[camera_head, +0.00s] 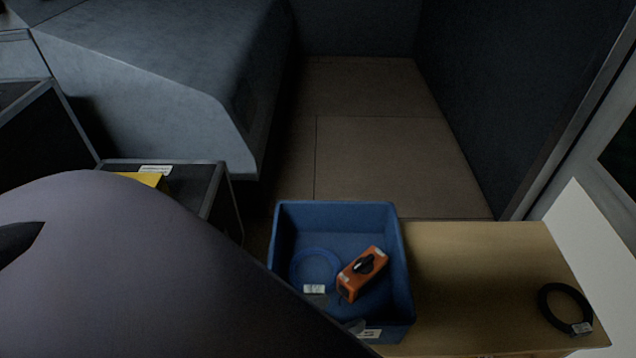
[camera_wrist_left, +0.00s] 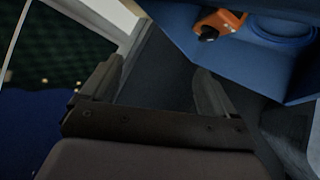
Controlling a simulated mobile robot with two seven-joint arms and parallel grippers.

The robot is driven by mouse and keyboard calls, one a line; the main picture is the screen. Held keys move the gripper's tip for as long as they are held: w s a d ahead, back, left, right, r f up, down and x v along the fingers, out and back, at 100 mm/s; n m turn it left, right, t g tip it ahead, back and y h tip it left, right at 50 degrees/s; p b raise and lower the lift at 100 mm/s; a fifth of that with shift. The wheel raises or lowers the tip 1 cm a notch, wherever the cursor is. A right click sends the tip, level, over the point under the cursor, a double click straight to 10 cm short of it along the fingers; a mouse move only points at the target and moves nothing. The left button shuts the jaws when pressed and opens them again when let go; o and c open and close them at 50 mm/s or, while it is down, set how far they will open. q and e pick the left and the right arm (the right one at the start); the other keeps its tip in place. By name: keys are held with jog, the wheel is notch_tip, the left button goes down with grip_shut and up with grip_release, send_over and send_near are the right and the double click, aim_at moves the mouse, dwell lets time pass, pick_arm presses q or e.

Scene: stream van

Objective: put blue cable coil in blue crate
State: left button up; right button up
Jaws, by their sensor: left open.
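The blue cable coil (camera_head: 313,250) lies inside the blue crate (camera_head: 402,262), on its floor at the left, with a white tag at its near side. Part of the coil also shows in the left wrist view (camera_wrist_left: 284,42). My left gripper (camera_head: 338,312) is at the near left side of the crate, mostly hidden behind my arm in the head view. In the left wrist view its two fingers (camera_wrist_left: 158,86) are apart with nothing between them, and the crate (camera_wrist_left: 240,65) is beyond them. My right gripper is in neither view.
An orange device (camera_head: 362,272) with a black knob lies beside the coil in the crate. A black cable coil (camera_head: 564,306) with a tag lies on the wooden surface (camera_head: 475,275) to the right. A dark case (camera_head: 190,185) with a yellow item (camera_head: 146,179) stands left.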

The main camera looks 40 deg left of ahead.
pick_arm(q)
jog(key=m, duration=0.1)
jog(key=s+a+f+m+g, duration=0.1)
jog(key=s+a+f+m+y, duration=0.1)
jog(key=shift+s+f+m+g, duration=0.15)
jog(key=shift+f+m+g, duration=0.1)
jog(key=shift+m+g, duration=0.15)
jog(key=shift+r, duration=0.1)
jog(key=shift+r+p, duration=0.85)
jog(key=shift+p, duration=0.05)
